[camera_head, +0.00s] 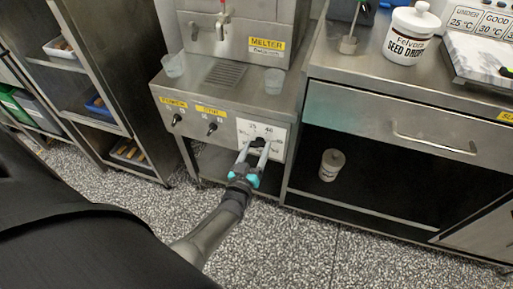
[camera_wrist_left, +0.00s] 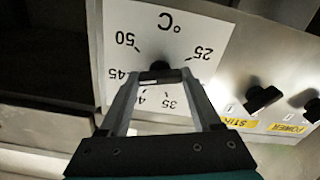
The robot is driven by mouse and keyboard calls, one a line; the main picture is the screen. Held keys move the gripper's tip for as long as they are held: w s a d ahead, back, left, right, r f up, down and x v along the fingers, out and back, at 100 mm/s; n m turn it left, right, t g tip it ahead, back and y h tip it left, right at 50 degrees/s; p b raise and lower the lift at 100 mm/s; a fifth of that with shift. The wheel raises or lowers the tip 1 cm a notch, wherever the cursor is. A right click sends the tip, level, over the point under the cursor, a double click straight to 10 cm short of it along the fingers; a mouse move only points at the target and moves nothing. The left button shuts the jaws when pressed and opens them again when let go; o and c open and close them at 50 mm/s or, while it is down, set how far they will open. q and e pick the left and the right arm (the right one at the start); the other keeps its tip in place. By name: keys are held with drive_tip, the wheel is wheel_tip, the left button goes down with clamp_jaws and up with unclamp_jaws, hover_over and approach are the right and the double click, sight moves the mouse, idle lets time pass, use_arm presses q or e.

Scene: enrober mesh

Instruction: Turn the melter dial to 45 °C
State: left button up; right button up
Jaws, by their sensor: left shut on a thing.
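The melter (camera_head: 303,25) is a steel machine with a yellow MELTER label (camera_head: 267,44). Its white dial plate (camera_head: 245,127) is on the right of the front panel. In the left wrist view the plate (camera_wrist_left: 120,20) appears upside down, with marks 25, 35, 40, 45 and 50 °C. The black melter dial (camera_wrist_left: 160,66) sits at its middle. My left gripper (camera_head: 256,149) is shut on the dial, one finger on each side. The fingers partly hide the dial, and I cannot tell which mark it points to. My right gripper is not in view.
The black POWER (camera_head: 177,119) and STIR (camera_head: 212,128) knobs are left of the plate. Clear cups (camera_head: 173,65) stand on the melter's ledge. A steel cabinet (camera_head: 360,115) with a drawer handle is close on the right, and a rack (camera_head: 95,60) stands left.

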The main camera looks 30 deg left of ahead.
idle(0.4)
use_arm(q)
drive_tip(key=o, duration=1.4)
drive_tip(key=shift+s, duration=0.15)
drive_tip(key=shift+s+d, duration=0.1)
drive_tip(key=shift+s, duration=0.15)
drive_tip(key=p+v, duration=0.4)
drive_tip(key=v, duration=1)
drive_tip(key=shift+s, duration=0.25)
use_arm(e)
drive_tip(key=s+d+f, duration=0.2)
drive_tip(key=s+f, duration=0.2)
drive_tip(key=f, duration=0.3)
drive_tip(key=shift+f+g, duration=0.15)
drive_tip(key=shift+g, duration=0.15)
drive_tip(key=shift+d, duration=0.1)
